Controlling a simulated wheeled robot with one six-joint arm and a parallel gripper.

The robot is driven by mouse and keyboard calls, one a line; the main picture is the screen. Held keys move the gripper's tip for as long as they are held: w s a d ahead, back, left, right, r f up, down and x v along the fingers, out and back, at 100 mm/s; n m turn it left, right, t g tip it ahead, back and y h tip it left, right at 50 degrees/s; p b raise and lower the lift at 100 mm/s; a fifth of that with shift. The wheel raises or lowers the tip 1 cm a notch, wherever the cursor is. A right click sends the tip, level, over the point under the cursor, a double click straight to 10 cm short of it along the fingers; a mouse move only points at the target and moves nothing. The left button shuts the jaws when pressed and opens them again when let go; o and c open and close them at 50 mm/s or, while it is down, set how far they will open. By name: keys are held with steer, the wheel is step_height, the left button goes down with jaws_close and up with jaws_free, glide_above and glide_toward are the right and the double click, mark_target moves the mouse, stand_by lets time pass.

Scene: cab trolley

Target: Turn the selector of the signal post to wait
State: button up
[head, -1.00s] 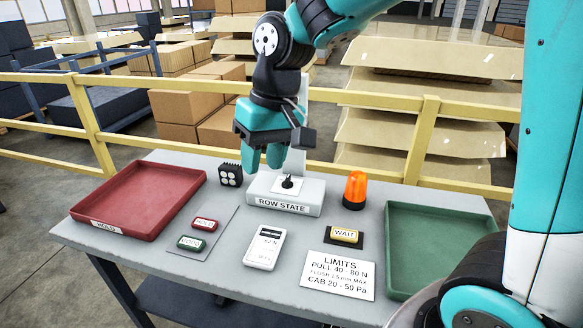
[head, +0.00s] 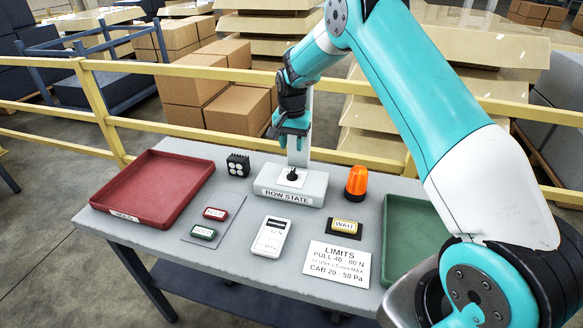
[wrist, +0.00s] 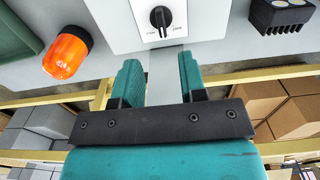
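The signal post has a pale base box (head: 310,188) labelled ROW STATE and a light grey upright (head: 299,152) at its back. Its black selector knob (head: 293,174) is on the box top; in the wrist view the knob (wrist: 160,17) sits between two small labels too blurred to read surely. The knob's pointer runs roughly along the picture's vertical there. My gripper (head: 287,131) is above and behind the knob, beside the upright, touching nothing that I can make out. In the wrist view my gripper (wrist: 161,82) is open, the upright showing between its fingers. The post's top is hidden.
An orange beacon (head: 357,182) and a black block with round lights (head: 238,165) flank the post. A red tray (head: 122,212), green tray (head: 395,245), WAIT tag (head: 344,227), white meter (head: 271,236) and limits card (head: 337,263) lie on the table. A yellow rail (head: 230,142) runs behind.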

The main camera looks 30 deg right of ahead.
mark_target(292, 172)
step_height(292, 172, down, 10)
steer(key=p, duration=0.2)
steer(key=shift+f+p, duration=0.25)
steer(key=shift+p, duration=0.05)
jaws_close()
